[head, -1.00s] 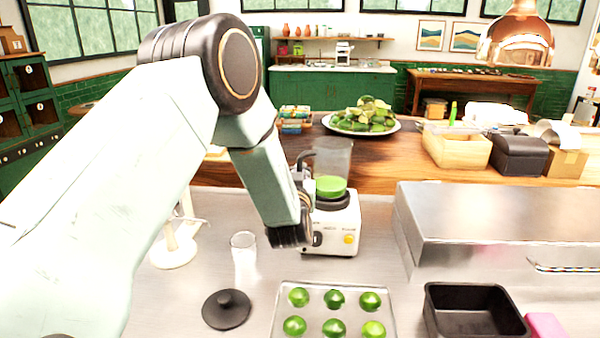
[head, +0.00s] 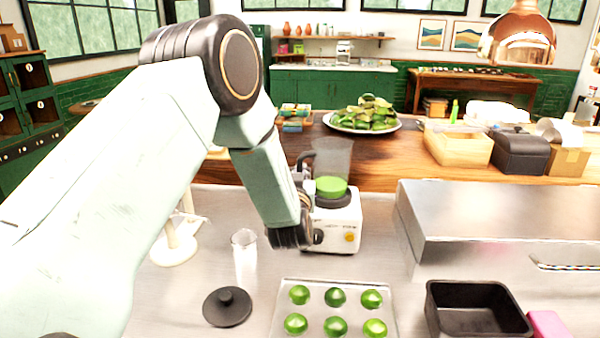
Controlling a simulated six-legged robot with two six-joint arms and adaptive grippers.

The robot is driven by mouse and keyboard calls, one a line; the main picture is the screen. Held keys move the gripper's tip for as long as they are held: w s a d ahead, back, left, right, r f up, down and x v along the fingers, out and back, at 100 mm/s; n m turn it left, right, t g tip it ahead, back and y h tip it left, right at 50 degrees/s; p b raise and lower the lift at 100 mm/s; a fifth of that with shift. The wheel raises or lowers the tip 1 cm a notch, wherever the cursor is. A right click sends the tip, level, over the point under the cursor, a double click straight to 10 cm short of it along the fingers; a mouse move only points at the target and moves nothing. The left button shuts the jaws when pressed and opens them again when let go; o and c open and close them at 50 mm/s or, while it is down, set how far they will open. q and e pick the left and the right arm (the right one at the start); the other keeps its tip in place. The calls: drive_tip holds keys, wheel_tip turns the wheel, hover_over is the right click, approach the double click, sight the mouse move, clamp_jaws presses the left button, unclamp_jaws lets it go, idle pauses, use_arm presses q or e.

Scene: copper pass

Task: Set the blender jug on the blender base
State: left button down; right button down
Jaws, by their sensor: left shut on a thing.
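The blender jug (head: 333,158) is clear grey with green contents at its bottom and a dark handle on its left. It is upright, directly over the dark collar of the white blender base (head: 345,226), which has a yellow knob. I cannot tell whether the jug rests fully on the collar or sits just above it. My left gripper (head: 304,181) is shut on the jug at its handle side, partly hidden behind my own wrist. My right gripper is not in view.
A black lid (head: 227,306), a clear glass (head: 244,256) and a tray (head: 386,298) of several limes stand in front. A black bin (head: 473,310) is at front right, a steel box (head: 500,222) at right. A lime platter (head: 361,126) is behind.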

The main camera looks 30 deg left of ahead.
use_arm(q)
drive_tip(key=c, duration=1.7)
unclamp_jaws()
drive_tip(key=shift+o, duration=0.2)
drive_tip(key=shift+s+d+f, duration=0.1)
drive_tip(key=shift+s+f, duration=0.05)
drive_tip(key=shift+f, duration=0.05)
drive_tip(key=shift+v, duration=1.45)
drive_tip(key=p+v, duration=0.1)
drive_tip(key=v, duration=0.7)
